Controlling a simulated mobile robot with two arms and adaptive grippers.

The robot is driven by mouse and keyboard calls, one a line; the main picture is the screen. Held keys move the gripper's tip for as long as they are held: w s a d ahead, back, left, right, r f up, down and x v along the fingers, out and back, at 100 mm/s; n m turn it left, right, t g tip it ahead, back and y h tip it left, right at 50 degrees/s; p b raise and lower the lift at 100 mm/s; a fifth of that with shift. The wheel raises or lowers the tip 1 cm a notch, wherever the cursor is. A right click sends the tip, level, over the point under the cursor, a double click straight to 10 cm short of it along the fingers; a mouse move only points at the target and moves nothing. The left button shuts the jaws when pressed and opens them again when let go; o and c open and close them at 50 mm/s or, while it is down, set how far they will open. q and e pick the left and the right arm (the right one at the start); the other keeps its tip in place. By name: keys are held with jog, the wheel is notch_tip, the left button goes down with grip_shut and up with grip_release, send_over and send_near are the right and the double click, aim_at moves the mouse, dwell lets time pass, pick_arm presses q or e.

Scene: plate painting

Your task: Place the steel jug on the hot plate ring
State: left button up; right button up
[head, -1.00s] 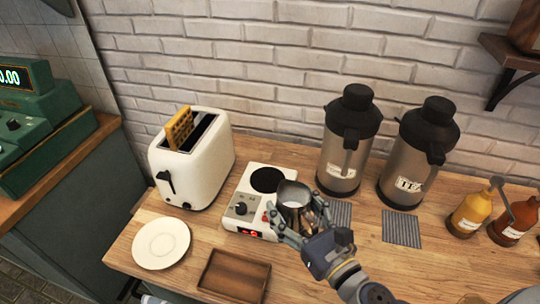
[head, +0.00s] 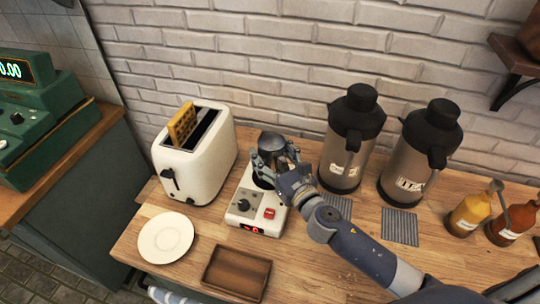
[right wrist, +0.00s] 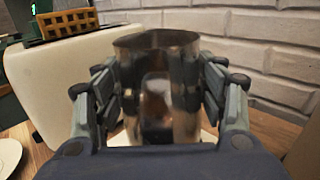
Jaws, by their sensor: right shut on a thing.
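The steel jug (head: 271,142) is upright in my right gripper (head: 272,160), which is shut around its sides. The right wrist view also shows the jug (right wrist: 158,85) between the fingers. The white hot plate (head: 243,200) stands on the counter, and its dark ring (head: 262,181) is mostly hidden behind the jug and fingers. The jug is over the ring area; I cannot tell whether its base touches the ring. My left gripper is not in view.
A white toaster (head: 205,165) with a waffle stands close on the left. Two steel flasks (head: 341,160) (head: 402,175) stand on the right. A white plate (head: 166,237) and a wooden tray (head: 237,272) lie in front. Sauce bottles (head: 467,214) stand far right.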

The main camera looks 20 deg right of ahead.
aim_at(270, 160)
jog(key=shift+w+a, duration=0.1)
jog(key=shift+w, duration=0.55)
jog(key=shift+f+b, duration=0.65)
jog(key=shift+f, duration=1.1)
jog(key=shift+f, duration=0.2)
jog(key=o, duration=1.3)
